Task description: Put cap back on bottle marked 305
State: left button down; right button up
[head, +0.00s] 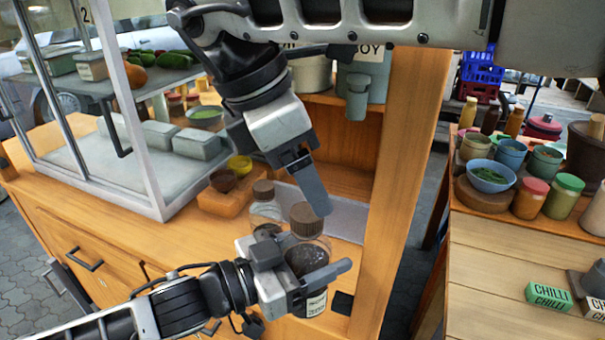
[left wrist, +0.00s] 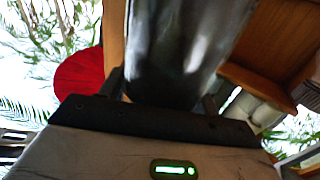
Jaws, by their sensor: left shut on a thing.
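My left gripper (head: 318,277), on the arm from the left, is shut around a clear glass bottle (head: 308,258) with dark contents. The bottle stands roughly upright, and its label is too small to read. A brown ribbed cap (head: 305,220) shows at the bottle's top; I cannot tell whether it is seated. My right gripper (head: 315,190) reaches down from above, its fingertip overlapping the cap's upper right edge. Its other finger is hidden, so its grip is unclear. In the left wrist view the dark, blurred bottle (left wrist: 175,50) rises between the left fingers (left wrist: 160,105).
A second brown-capped bottle (head: 265,208) stands close behind on the left. Small bowls sit on a wooden block (head: 222,202). A glass display case (head: 130,150) is at left and a wooden post (head: 400,180) at right. A counter with jars (head: 500,245) lies farther right.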

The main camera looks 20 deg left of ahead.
jog(key=shift+o, duration=1)
